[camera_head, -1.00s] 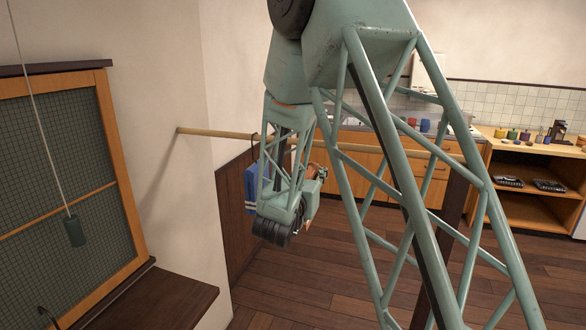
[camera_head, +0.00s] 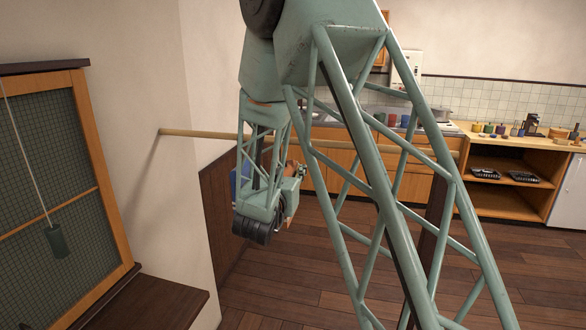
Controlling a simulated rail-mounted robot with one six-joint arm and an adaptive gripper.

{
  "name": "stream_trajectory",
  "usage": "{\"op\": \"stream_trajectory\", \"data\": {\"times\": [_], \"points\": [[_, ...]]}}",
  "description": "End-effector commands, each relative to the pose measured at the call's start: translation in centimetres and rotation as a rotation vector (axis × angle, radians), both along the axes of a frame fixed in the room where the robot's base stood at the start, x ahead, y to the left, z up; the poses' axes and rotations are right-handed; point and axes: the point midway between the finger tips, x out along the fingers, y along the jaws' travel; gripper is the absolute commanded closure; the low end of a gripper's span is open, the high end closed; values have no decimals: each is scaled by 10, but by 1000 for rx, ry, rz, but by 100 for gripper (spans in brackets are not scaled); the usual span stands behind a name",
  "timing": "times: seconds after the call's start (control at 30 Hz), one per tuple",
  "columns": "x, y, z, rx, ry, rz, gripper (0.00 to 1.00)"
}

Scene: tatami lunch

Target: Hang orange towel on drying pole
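The drying pole (camera_head: 195,133) runs level from the pale wall on the left to a dark post on the right, passing behind my arm. A blue towel (camera_head: 240,182) hangs at the pole, mostly hidden behind my forearm. My wrist is just in front of the pole and below it. My gripper (camera_head: 296,174) is largely hidden by the wrist, and its fingers cannot be made out. A small orange patch shows beside the wrist, but I cannot tell if it is the orange towel.
A framed screen (camera_head: 100,180) and a dark wooden ledge (camera_head: 150,302) are at left. A kitchen counter and an open shelf (camera_head: 510,204) with pots and jars stand at the back. The wooden floor (camera_head: 300,292) below the pole is clear.

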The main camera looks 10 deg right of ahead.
Motion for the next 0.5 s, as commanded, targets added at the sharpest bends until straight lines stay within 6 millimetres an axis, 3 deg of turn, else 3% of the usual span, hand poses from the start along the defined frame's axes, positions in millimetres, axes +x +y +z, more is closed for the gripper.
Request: {"op": "stream_trajectory", "data": {"times": [0.5], "points": [[19, -9, 1, 0, 0, 0, 100]]}}
